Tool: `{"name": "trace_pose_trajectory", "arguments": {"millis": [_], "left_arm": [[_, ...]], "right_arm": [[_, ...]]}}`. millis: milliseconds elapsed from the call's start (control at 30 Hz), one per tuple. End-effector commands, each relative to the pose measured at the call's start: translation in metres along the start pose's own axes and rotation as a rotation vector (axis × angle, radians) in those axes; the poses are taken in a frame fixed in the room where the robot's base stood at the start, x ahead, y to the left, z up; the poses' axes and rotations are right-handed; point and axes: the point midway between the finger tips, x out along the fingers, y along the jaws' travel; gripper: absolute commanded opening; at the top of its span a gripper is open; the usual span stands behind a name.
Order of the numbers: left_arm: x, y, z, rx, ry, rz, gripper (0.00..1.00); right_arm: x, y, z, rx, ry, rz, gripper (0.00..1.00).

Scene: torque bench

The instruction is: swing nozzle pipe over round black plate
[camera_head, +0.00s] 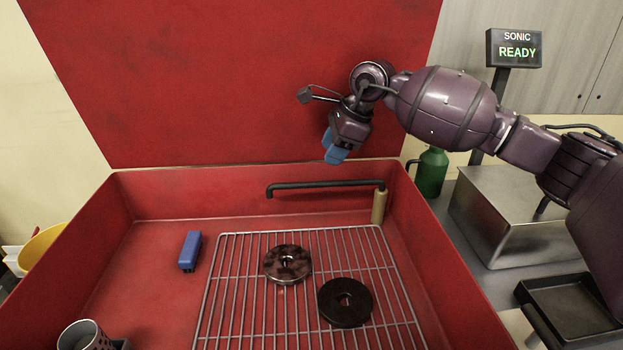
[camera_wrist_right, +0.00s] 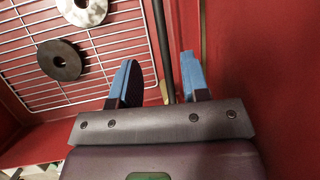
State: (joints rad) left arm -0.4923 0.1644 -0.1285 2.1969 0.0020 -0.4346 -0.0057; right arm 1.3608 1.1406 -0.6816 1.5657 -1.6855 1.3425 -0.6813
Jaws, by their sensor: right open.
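The nozzle pipe (camera_head: 320,185) is a thin black tube running left from a tan upright post (camera_head: 379,207) at the back right of the red basin, with its end bent down. The round black plate (camera_head: 331,306) lies flat on the wire rack, nearer than the pipe. It also shows in the right wrist view (camera_wrist_right: 72,55). My right gripper (camera_head: 335,157) is open above the pipe, its blue fingers pointing down. In the right wrist view the pipe (camera_wrist_right: 164,40) appears between the two open fingers (camera_wrist_right: 158,59), apparently beyond them. My left gripper is not in view.
A mottled brown disc (camera_head: 274,265) lies on the wire rack (camera_head: 240,300) beside the black plate. A blue block (camera_head: 190,251) sits left of the rack. The red basin wall rises behind the pipe. A green can (camera_head: 432,175) and a metal box (camera_head: 510,220) stand right of the basin.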

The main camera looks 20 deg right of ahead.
Motion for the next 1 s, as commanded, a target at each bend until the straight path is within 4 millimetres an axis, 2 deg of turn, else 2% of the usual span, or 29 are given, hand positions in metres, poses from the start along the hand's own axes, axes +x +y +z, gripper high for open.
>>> {"name": "trace_pose_trajectory", "arguments": {"millis": [33,200,500,700,1000], "left_arm": [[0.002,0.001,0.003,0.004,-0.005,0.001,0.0],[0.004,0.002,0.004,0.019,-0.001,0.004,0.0],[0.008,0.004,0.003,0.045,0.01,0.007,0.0],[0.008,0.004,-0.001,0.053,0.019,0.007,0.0],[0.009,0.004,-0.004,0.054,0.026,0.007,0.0]], "right_arm": [[0.014,0.001,-0.002,0.002,0.002,0.008,0.42],[0.045,0.002,-0.003,0.003,0.002,0.01,0.42],[0.086,0.001,-0.002,0.003,0.001,0.007,0.42],[0.095,0.001,-0.001,0.002,0.001,0.002,0.42],[0.095,0.0,-0.001,0.001,0.001,0.001,0.42]]}}
